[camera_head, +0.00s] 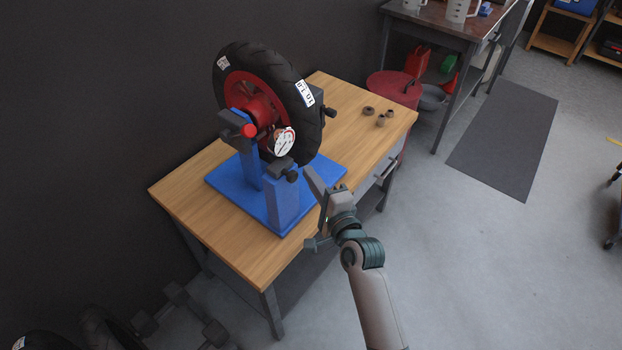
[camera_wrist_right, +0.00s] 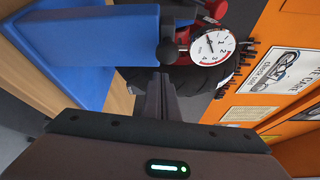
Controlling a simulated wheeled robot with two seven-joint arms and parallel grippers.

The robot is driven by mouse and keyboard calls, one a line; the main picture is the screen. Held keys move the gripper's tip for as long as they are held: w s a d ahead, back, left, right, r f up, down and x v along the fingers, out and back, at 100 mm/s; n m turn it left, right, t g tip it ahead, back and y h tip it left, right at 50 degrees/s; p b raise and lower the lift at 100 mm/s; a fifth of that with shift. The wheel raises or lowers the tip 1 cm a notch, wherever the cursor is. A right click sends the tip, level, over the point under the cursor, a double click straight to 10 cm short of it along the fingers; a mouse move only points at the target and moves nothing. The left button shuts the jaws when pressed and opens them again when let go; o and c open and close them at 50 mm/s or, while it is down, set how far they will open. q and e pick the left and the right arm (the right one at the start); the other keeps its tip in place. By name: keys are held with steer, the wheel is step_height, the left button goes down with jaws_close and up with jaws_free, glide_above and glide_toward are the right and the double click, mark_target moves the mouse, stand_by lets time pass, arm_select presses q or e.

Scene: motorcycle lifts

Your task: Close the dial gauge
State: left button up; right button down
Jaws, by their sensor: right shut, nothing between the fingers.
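The dial gauge (camera_head: 284,141) has a round white face and sits in front of the wheel on a blue stand (camera_head: 281,203). It also shows at the top of the right wrist view (camera_wrist_right: 212,47), beside a dark clamp part and a red knob (camera_wrist_right: 183,34). My right gripper (camera_head: 308,172) is shut and empty, just right of the stand's front post and below the gauge. In the right wrist view its fingers (camera_wrist_right: 160,97) are together and point toward the stand, apart from the gauge face. My left gripper is not in view.
A black-tyred wheel with a red rim (camera_head: 304,125) is mounted on the stand. The wooden workbench (camera_head: 185,187) carries small dark cylindrical parts (camera_head: 381,120) at right. A red round container (camera_head: 393,88) stands behind the bench.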

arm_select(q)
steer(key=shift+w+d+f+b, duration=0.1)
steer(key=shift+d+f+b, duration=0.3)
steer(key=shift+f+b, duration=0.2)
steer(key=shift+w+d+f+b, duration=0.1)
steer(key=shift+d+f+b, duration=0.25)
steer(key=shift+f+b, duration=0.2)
arm_select(e)
steer(key=d+v, duration=0.2)
steer(key=v, duration=0.7)
steer(key=shift+f, duration=0.1)
